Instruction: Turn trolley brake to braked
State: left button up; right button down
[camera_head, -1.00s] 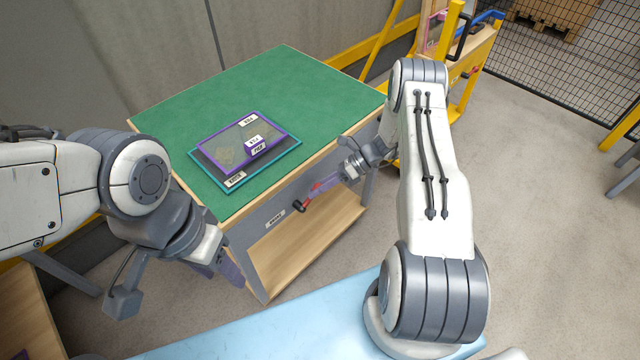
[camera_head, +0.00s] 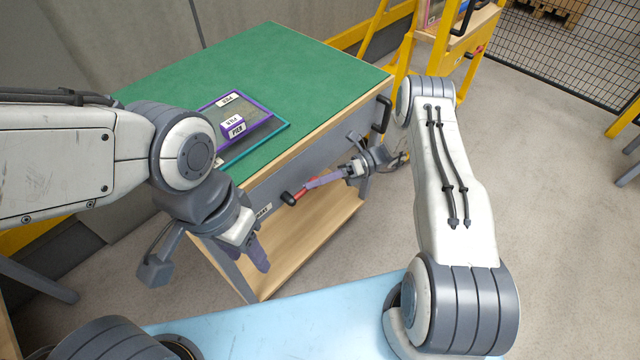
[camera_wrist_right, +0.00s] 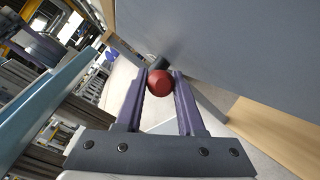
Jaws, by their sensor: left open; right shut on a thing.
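The trolley (camera_head: 290,60) has a green top, a grey front panel and a wooden lower shelf. Its brake lever shows as a red handle (camera_head: 301,192) with a dark hub at the front panel. My right gripper (camera_head: 310,186) is shut on the red handle, just in front of the panel. In the right wrist view the round red end (camera_wrist_right: 159,82) sits between the two purple fingertips. A white label on the panel is partly hidden by my left gripper (camera_head: 258,256), which is open and empty near the panel's left end.
Purple- and teal-edged panels (camera_head: 240,115) with labels lie on the green top, partly behind my left arm. A dark handle (camera_head: 381,113) is on the trolley's right end. A yellow frame (camera_head: 432,60) stands behind it. A light blue surface (camera_head: 290,318) lies in front. Floor at right is clear.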

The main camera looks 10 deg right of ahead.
jog(key=shift+w, duration=0.1)
jog(key=c, duration=0.8)
grip_release()
jog(key=w+d+b, duration=0.1)
jog(key=d, duration=0.9)
jog(key=shift+w+d+r+b, duration=0.15)
jog(key=shift+w+r+b, duration=0.15)
jog(key=shift+w+b, duration=0.05)
